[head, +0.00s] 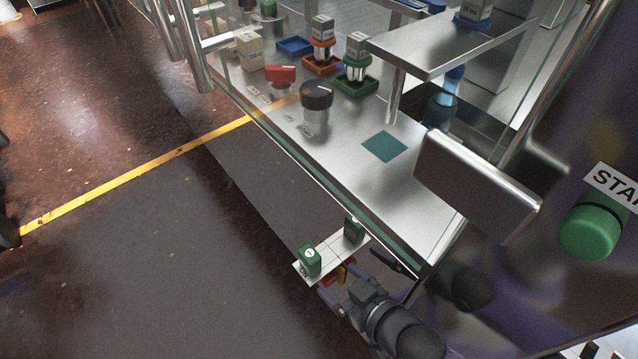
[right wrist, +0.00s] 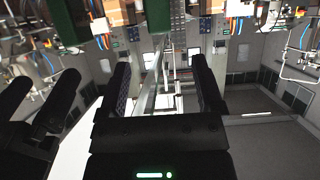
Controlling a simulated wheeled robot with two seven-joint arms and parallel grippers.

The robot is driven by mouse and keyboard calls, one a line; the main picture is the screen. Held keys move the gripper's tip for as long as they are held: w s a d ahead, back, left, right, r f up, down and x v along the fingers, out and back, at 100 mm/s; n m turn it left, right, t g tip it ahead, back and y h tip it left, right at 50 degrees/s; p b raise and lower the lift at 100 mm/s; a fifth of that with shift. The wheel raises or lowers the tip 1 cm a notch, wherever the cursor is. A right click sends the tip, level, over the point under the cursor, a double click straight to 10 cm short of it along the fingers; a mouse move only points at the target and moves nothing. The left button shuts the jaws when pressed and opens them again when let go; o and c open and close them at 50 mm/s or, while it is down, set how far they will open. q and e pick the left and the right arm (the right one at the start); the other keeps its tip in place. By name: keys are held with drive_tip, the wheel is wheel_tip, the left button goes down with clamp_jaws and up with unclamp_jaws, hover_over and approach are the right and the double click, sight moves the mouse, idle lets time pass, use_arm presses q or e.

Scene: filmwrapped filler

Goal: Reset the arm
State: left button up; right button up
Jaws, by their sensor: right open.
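My right gripper (head: 362,276) is low in the head view, just off the front edge of the machine's steel deck. In the right wrist view its two dark fingers (right wrist: 163,88) stand apart with nothing seen between them. A white card (head: 330,256) with two green blocks (head: 310,261) lies just beyond the gripper in the head view. I cannot tell what supports it. Dark prongs (right wrist: 42,102) at the left of the right wrist view may be my left gripper; its jaws cannot be made out. No arm comes in from the left in the head view.
The steel deck (head: 318,150) carries a black knob (head: 316,96), a red part (head: 280,74), and small coloured trays with bottles. The floor (head: 215,265) at the left is clear.

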drive_tip(key=s+d+r+m+g+h, duration=0.2)
drive_tip(key=s+d+m+g+h, duration=0.15)
drive_tip(key=s, duration=0.25)
drive_tip(key=s+d+r+m+g+h, duration=0.2)
drive_tip(key=s+d+g+h, duration=0.2)
drive_tip(key=s+d, duration=0.1)
wheel_tip(320, 180, down, 17)
drive_tip(key=s+g, duration=0.1)
drive_tip(key=s, duration=0.2)
drive_tip(key=s+d+f+n+g, duration=0.1)
drive_tip(key=s+d+f, duration=0.3)
drive_tip(key=s+f, duration=0.8)
drive_tip(key=shift+s, duration=0.9)
drive_tip(key=shift+g+h, duration=0.25)
